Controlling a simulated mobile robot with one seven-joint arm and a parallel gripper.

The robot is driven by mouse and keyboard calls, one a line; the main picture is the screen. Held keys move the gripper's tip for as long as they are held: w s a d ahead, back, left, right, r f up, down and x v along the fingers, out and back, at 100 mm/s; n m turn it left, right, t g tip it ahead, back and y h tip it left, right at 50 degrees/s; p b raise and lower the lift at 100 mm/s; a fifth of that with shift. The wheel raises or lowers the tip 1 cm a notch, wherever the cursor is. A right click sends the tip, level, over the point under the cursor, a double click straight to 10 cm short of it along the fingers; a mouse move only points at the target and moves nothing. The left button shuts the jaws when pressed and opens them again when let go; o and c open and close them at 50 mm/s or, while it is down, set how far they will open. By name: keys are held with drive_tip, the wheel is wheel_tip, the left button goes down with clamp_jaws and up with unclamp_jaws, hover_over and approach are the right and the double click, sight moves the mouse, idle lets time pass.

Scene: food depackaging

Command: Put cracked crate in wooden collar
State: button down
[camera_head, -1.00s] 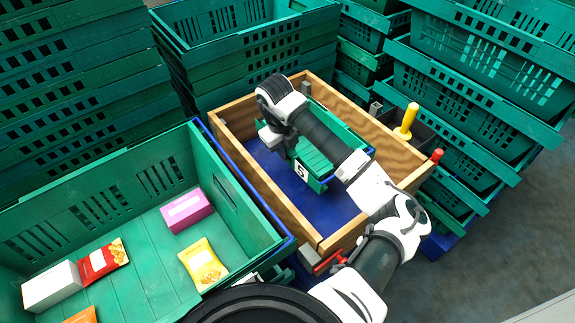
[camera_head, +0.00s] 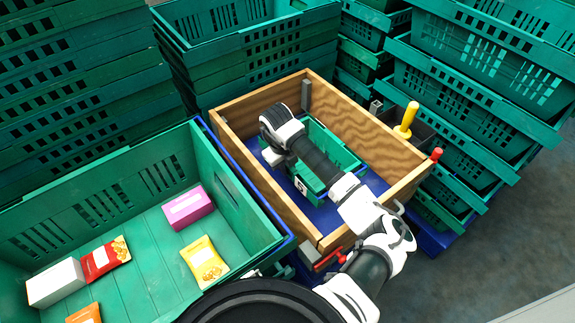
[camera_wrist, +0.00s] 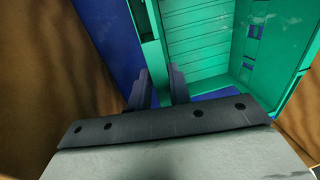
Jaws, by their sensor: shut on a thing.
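The green crate (camera_head: 335,152) is inside the wooden collar (camera_head: 385,155), low down near the blue base (camera_head: 262,160). A white label shows at its near left end; I cannot make out a crack. My gripper (camera_wrist: 158,88) is shut on the crate's wall, seen from above in the wrist view, where the crate's ribbed green inside (camera_wrist: 198,45) fills the upper right. In the head view my wrist and arm cover the fingertips and part of the crate. Whether the crate's underside touches the base is hidden. Brown collar walls (camera_wrist: 40,80) flank both sides in the wrist view.
A large green crate (camera_head: 95,190) with several food packs stands at left. Tall stacks of green crates (camera_head: 250,45) stand behind and at right (camera_head: 480,95). Yellow-handled (camera_head: 407,118) and red-handled tools stand at the collar's right edge. Floor is clear at far right.

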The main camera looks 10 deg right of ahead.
drive_tip(key=c, duration=1.3)
unclamp_jaws()
drive_tip(key=shift+r, duration=0.1)
wheel_tip(320, 180, up, 12)
drive_tip(key=a+b, duration=0.1)
drive_tip(key=shift+s+a, duration=0.35)
drive_tip(key=shift+a, duration=0.05)
